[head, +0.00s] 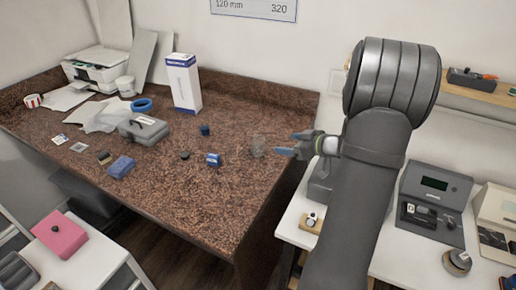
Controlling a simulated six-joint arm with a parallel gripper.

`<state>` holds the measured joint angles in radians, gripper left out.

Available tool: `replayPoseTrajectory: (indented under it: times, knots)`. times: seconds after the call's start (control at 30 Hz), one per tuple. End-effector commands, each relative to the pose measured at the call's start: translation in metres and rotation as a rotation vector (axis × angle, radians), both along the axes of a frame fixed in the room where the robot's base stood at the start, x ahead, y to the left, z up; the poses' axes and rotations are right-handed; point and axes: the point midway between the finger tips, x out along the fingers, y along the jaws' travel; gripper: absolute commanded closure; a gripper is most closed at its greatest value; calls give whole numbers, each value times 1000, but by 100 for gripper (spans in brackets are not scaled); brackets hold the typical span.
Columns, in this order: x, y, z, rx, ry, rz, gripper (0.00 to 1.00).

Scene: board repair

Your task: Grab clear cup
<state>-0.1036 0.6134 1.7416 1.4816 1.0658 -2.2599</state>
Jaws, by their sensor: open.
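A small clear cup (257,146) stands near the right edge of the brown speckled counter (215,205). It is see-through and faint against the speckle. My gripper (284,144) reaches in from the right, with its blue-tipped fingers apart and pointing left at the cup. A small gap seems to lie between the fingertips and the cup; whether they touch is hard to tell. Nothing is between the fingers.
Left of the cup are a blue-and-white item (214,160), a dark round piece (185,155) and a dark blue piece (205,130). A tall white-and-blue box (184,84) and grey case (143,131) stand farther back. The counter's front right is clear.

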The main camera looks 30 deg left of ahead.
Motion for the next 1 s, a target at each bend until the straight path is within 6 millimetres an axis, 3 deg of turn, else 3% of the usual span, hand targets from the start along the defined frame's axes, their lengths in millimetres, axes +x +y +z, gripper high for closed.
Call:
replayPoseTrajectory:
  times: [0.17,0.63,1.0]
  knots:
    - [2,4,-7,15,-8,-25,25]
    - [23,90,-43,13,-7,-23,25]
    - [30,114,-52,13,-8,-25,25]
